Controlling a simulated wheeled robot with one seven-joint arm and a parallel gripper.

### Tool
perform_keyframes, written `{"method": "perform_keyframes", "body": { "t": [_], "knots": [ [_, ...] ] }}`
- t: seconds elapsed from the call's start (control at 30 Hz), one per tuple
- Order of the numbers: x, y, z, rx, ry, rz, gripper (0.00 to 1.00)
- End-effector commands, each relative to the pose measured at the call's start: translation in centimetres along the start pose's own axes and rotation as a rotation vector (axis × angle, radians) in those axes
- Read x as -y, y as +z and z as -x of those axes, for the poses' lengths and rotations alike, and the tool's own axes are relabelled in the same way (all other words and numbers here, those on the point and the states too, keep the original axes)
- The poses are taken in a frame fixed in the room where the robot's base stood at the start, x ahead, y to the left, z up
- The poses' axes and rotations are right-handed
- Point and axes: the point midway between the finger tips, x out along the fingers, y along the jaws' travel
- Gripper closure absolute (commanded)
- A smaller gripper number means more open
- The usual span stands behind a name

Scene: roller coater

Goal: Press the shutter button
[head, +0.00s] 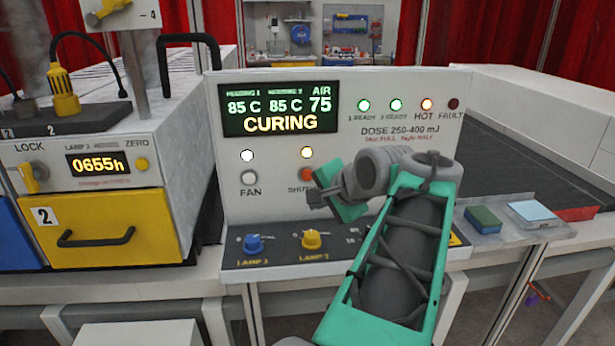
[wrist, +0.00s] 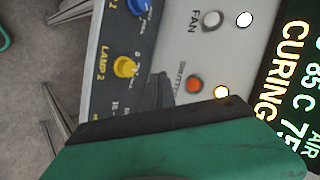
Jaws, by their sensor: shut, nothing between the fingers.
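The shutter button is a round orange-red button (head: 307,174) on the white control panel (head: 240,215), above a label that my gripper partly covers in the head view. In the wrist view the shutter button (wrist: 194,84) sits beside the word SHUTTER, with a lit amber lamp (wrist: 221,92) next to it. My gripper (head: 316,199) is shut and empty, its tip in front of the panel just below the button. In the wrist view its green and black body fills the bottom. I cannot tell whether the tip touches the panel.
The white fan button (head: 249,177) is left of the shutter button. A blue lamp 1 knob (head: 253,243) and yellow lamp 2 knob (head: 312,239) stick out below. The display (head: 280,109) reads CURING. A yellow drawer (head: 105,228) stands left; sponges (head: 483,219) lie right.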

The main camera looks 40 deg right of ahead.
Motion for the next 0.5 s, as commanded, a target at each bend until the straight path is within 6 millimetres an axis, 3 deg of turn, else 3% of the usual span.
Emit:
{"method": "perform_keyframes", "body": {
  "t": [0.17,0.5],
  "knots": [
    [0.5,-0.5,-0.8,0.002,0.001,0.001,1.0],
    [3.0,-2.9,-4.3,0.003,0.002,0.002,1.0]
  ]
}}
